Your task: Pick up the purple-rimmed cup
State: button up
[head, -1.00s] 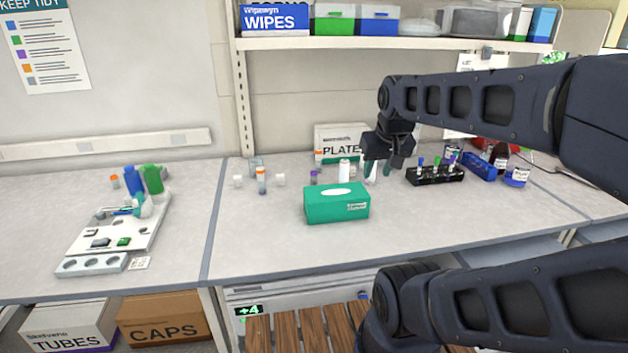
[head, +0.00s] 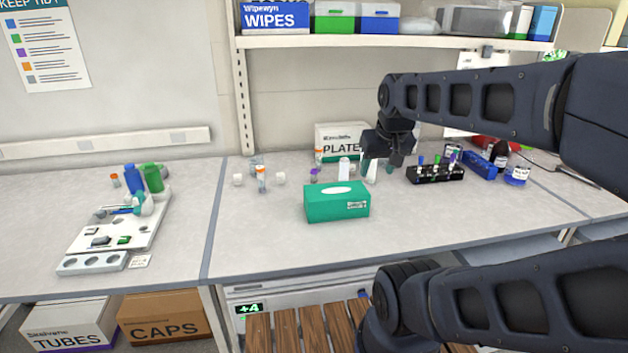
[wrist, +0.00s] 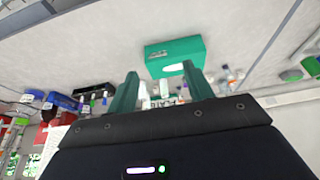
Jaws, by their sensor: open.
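A small object with a purple top (head: 314,175), which looks like the purple-rimmed cup, stands on the bench behind the green tissue box. It is too small in the head view to make out its shape. My gripper (head: 381,166) is above the bench, to the right of that object and apart from it. Its green fingers (wrist: 160,72) are spread with nothing held between them in the wrist view. I cannot pick out the cup clearly in the wrist view.
The green tissue box (head: 337,205) stands in front. A white bottle (head: 344,170) is between the cup and my gripper. A black tube rack (head: 435,174) and blue rack (head: 480,165) are to the right. An orange-capped tube (head: 261,180) is left.

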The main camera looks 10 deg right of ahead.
jog(key=w+r+m+g, duration=0.15)
jog(key=w+m, duration=0.25)
jog(key=w, duration=0.8)
jog(key=m+g+h, duration=0.1)
jog(key=m+h, duration=0.3)
jog(key=m, duration=0.5)
send_over(314, 172)
jog(key=a, duration=0.3)
notch_tip(314, 172, down, 18)
jog(key=f, duration=0.1)
jog(key=x, duration=0.4)
jog(key=shift+w+d+f, duration=0.1)
jog(key=shift+w+f, duration=0.05)
jog(key=shift+s+x, duration=0.2)
jog(key=shift+x, duration=1.15)
jog(key=shift+s+x, duration=0.2)
jog(key=shift+x, duration=1.15)
jog(key=c, duration=1)
jog(key=shift+c, duration=0.2)
